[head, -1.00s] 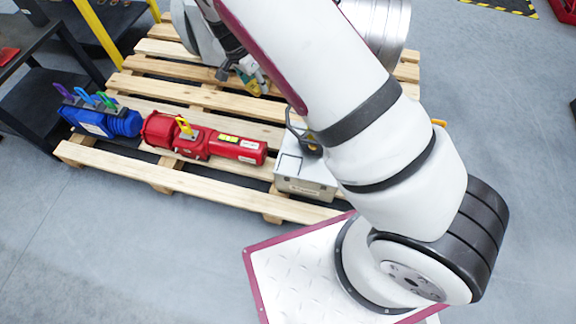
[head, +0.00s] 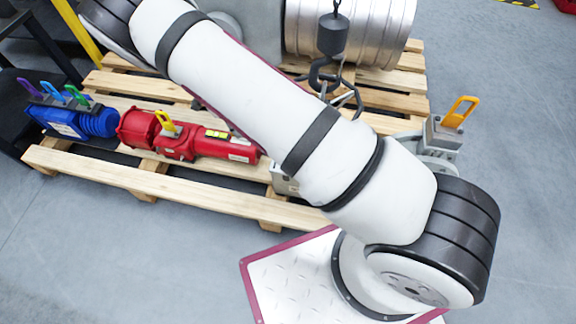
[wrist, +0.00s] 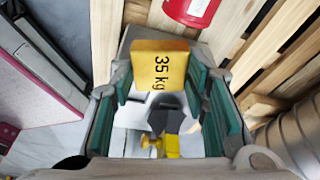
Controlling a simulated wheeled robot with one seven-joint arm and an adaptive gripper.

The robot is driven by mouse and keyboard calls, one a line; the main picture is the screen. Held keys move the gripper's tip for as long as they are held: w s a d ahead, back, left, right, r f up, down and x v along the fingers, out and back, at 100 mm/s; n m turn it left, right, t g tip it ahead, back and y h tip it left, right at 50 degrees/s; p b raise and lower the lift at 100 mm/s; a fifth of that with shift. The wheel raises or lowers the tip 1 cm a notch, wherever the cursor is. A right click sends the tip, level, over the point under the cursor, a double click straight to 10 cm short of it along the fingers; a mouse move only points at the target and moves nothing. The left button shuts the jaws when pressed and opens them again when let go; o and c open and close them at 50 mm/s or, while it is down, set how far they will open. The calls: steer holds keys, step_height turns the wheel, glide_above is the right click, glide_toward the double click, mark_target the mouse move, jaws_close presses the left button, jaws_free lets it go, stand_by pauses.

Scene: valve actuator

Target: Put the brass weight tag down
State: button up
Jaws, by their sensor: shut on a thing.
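The brass weight tag (wrist: 158,68) is a yellow block marked "35 kg". In the wrist view it sits between the fingertips of my gripper (wrist: 158,72), which is shut on it. The tag is above a pale grey boxy thing with a dark part and a small yellow knob (wrist: 153,142); I cannot tell whether the tag touches anything below. In the head view the tag and gripper are hidden.
A wooden pallet (head: 150,182) carries a red actuator (head: 185,140), a blue actuator (head: 72,118) and a silver duct (head: 370,35). A dark hoist hook (head: 333,35) hangs near the duct. A grey valve with a yellow lever (head: 458,112) stands at right.

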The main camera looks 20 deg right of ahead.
step_height(320, 180, down, 9)
steer(key=a+m+b, duration=0.2)
steer(key=m+b, duration=0.1)
steer(key=b, duration=0.2)
steer(key=shift+g+y, duration=0.3)
steer(key=s+d+b, duration=0.1)
steer(key=s+d, duration=0.2)
steer(key=d, duration=0.2)
steer(key=s+d+b, duration=0.2)
steer(key=s+d, duration=0.2)
steer(key=d, duration=0.1)
steer(key=s+d+b, duration=0.1)
steer(key=s+d, duration=0.2)
steer(key=d, duration=0.2)
steer(key=shift+s+f, duration=0.25)
steer(key=shift+s, duration=0.05)
steer(key=shift+s+f+b, duration=0.15)
steer(key=shift+b, duration=0.25)
steer(key=shift+f, duration=0.2)
steer(key=o, duration=1.3)
